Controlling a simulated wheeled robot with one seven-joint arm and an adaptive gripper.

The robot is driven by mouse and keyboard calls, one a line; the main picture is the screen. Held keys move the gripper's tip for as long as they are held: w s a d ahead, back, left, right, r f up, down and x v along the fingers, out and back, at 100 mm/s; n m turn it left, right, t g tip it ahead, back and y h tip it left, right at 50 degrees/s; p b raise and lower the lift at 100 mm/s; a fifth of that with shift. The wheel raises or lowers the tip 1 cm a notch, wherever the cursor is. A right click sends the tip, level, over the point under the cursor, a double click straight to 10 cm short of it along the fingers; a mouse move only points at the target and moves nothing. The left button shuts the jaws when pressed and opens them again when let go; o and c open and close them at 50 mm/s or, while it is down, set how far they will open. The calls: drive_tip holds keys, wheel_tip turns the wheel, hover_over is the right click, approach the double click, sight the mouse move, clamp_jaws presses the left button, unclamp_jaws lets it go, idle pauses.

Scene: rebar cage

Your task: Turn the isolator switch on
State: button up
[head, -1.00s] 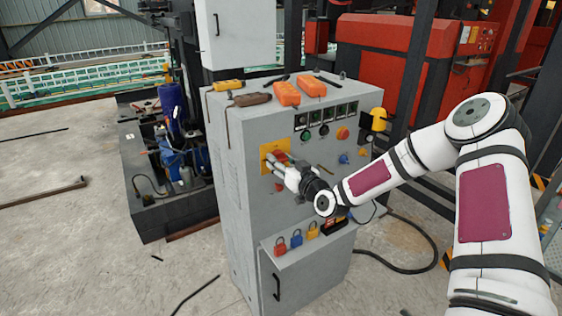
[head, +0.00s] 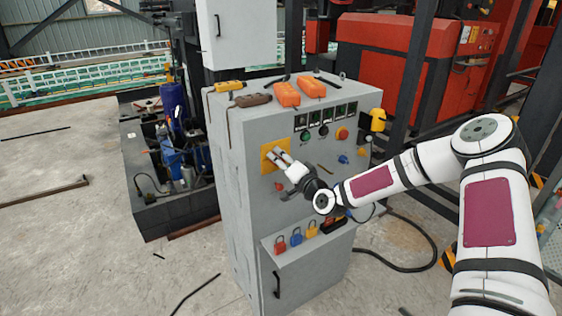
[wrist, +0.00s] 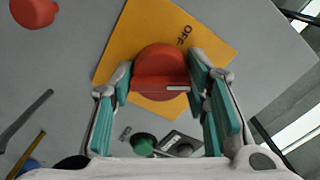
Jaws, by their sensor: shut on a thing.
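The isolator switch is a round red knob with a raised bar (wrist: 160,70) on a yellow plate (wrist: 115,65). The plate carries the word OFF (wrist: 185,37), above and right of the knob in the wrist view. My gripper (wrist: 160,80) has its teal-padded fingers on both sides of the knob, shut on it. In the head view the yellow plate (head: 268,163) is on the front of a grey cabinet (head: 255,215). My gripper (head: 276,157) is at the plate there, and its fingers hide the knob.
Several padlocks (head: 296,237) stand on a lower ledge. A black cable (head: 410,268) lies on the floor at right.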

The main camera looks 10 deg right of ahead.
drive_tip(key=m, duration=0.6)
drive_tip(key=shift+m, duration=0.3)
idle(0.4)
drive_tip(key=o, duration=1.2)
drive_tip(key=shift+s, duration=0.1)
drive_tip(key=v, duration=1.1)
drive_tip(key=shift+s+d, duration=0.2)
drive_tip(key=shift+s, duration=0.15)
